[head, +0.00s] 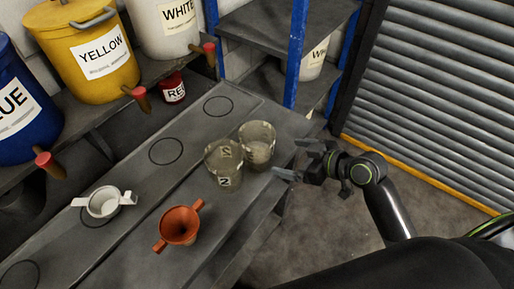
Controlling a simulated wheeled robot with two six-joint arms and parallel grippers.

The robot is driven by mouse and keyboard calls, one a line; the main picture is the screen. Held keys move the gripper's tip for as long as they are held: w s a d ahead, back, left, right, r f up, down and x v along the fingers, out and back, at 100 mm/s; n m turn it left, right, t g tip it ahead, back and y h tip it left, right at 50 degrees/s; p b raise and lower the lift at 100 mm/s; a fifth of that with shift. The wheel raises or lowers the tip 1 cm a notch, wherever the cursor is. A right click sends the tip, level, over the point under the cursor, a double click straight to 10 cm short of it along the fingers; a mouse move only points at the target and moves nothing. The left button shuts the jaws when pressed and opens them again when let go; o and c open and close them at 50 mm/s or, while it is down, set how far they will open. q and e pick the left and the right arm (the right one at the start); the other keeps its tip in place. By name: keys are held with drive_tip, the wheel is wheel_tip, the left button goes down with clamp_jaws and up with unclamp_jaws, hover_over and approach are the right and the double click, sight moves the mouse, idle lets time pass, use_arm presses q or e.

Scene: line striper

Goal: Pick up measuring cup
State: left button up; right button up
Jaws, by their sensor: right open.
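Two clear measuring cups stand upright close together on the grey bench. The front-left measuring cup (223,166) has dark markings on its side. The back-right measuring cup (257,146) stands beside it, nearer the bench's right edge. My right gripper (292,160) is open and empty, just right of the back-right cup, with its fingers pointing left towards it. A small gap seems to lie between the fingers and that cup. My left gripper is not in view.
An orange funnel (180,226) and a white strainer-like cup (103,202) sit on the bench (146,190). Yellow (83,48), blue (22,110) and white (163,25) buckets stand on the shelf behind. A blue rack post (296,55) rises behind my right gripper.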

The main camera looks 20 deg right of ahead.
sight(271, 154)
drive_tip(key=p+x, duration=0.1)
drive_tip(key=x, duration=0.4)
drive_tip(key=shift+w+a+f+p, duration=0.15)
drive_tip(key=shift+w+a+p, duration=0.15)
drive_tip(key=shift+p, duration=0.1)
drive_tip(key=p+x, duration=0.1)
drive_tip(key=x, duration=0.2)
drive_tip(key=shift+a, duration=0.1)
drive_tip(key=shift+w+a+f+p, duration=0.3)
drive_tip(key=shift+w+f, duration=0.1)
drive_tip(key=shift+w, duration=0.05)
drive_tip(key=shift+r, duration=0.1)
drive_tip(key=c, duration=1.2)
